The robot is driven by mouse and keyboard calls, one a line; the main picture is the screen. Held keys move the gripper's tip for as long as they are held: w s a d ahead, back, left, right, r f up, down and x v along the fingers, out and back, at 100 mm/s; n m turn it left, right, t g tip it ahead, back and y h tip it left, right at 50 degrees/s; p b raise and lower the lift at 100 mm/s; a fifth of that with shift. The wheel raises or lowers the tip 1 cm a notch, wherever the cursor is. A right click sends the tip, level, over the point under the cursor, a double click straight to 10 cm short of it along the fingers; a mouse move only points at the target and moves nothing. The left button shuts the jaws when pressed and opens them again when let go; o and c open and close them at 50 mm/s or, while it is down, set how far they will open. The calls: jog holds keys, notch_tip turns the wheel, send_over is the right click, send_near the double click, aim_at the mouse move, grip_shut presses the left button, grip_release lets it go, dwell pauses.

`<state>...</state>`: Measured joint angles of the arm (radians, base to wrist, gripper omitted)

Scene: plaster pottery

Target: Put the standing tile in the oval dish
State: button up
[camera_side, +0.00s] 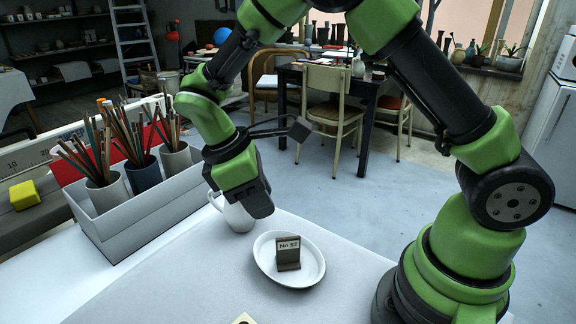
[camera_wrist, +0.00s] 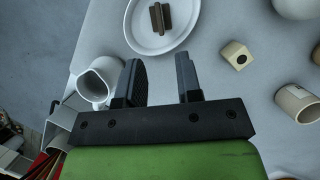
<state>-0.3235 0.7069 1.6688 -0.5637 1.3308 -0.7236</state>
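The standing tile (camera_side: 288,255), dark brown with a pale label reading "No 52", stands upright inside the white oval dish (camera_side: 262,266). In the wrist view the tile (camera_wrist: 156,18) shows from above as brown strips near the middle of the dish (camera_wrist: 131,22). My gripper (camera_side: 258,210) is above the table, behind and left of the dish in the side view, apart from the tile. In the wrist view my gripper (camera_wrist: 159,80) has its two fingers wide apart with nothing between them. The side view does not show the fingers clearly.
A white jug (camera_side: 233,214) stands close behind my gripper, also in the wrist view (camera_wrist: 98,82). A grey caddy (camera_side: 140,215) holds several cups of brushes at left. A cream block with a hole (camera_wrist: 236,55) and a beige cup (camera_wrist: 297,103) stand apart from the dish.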

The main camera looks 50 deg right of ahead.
jog(key=s+d+r+m+t+y, duration=0.2)
jog(key=s+r+m+t, duration=0.3)
jog(key=s+r+m, duration=0.1)
jog(key=s+d+r+m+t+y, duration=0.1)
jog(key=s+r+m+t+y, duration=0.2)
jog(key=r, duration=0.7)
jog(key=s+m+t, duration=0.2)
jog(key=s+m, duration=0.2)
jog(key=shift+s+d+r, duration=0.15)
jog(key=shift+s+d, duration=0.2)
jog(key=shift+s, duration=0.05)
